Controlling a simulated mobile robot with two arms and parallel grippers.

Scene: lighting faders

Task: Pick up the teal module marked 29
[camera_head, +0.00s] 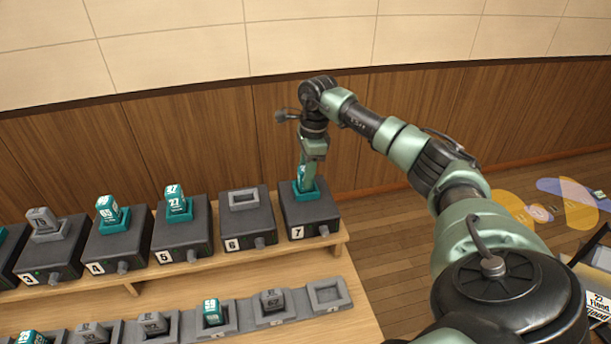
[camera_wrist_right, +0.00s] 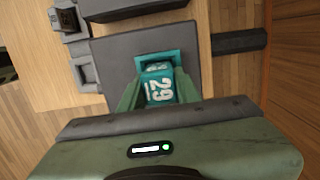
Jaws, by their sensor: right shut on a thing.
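The teal module marked 29 (camera_wrist_right: 158,86) sits in the teal-rimmed socket on top of the dark box numbered 7 (camera_head: 312,217). In the head view only a sliver of the module (camera_head: 303,173) shows beside my fingers. My right gripper (camera_head: 307,181) points down over box 7, and its fingers are shut on the module's sides. In the right wrist view the green fingers of my right gripper (camera_wrist_right: 158,95) lie on both sides of the module. My left gripper is not in view.
Box 6 (camera_head: 250,225) beside it has an empty grey socket. Boxes 5 (camera_head: 183,238) and 4 (camera_head: 118,249) hold teal modules, and box 3 (camera_head: 50,262) a grey one. A lower row of sockets in front holds several modules; its right end socket (camera_head: 328,294) is empty.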

